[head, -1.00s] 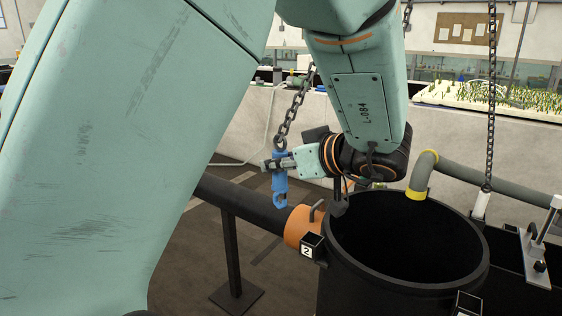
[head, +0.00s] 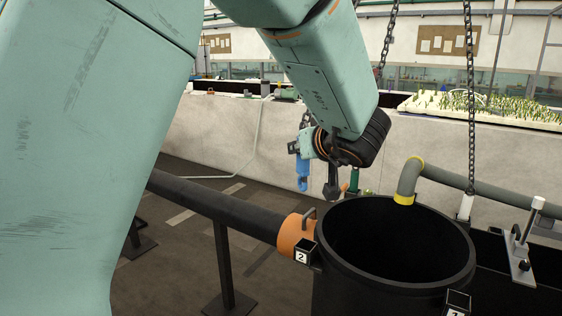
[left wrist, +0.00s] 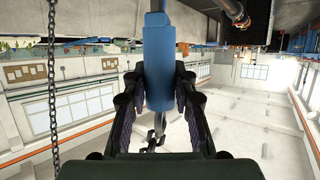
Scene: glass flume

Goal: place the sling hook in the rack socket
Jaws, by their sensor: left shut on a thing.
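The blue sling hook (head: 303,172) hangs upright from a chain, left of and beyond the black tank's rim in the head view. My left gripper (head: 299,148) is shut on its upper part. In the left wrist view the hook's blue body (left wrist: 158,75) lies between the two dark fingers of my left gripper (left wrist: 160,90), with chain links beyond it. My right gripper is not in view.
An open black tank (head: 395,300) stands at the front right, with an orange-collared pipe (head: 235,213) on its left and a grey bent pipe (head: 405,185) at its back. A second chain (head: 470,120) hangs on the right. A pale wall (head: 225,130) runs behind.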

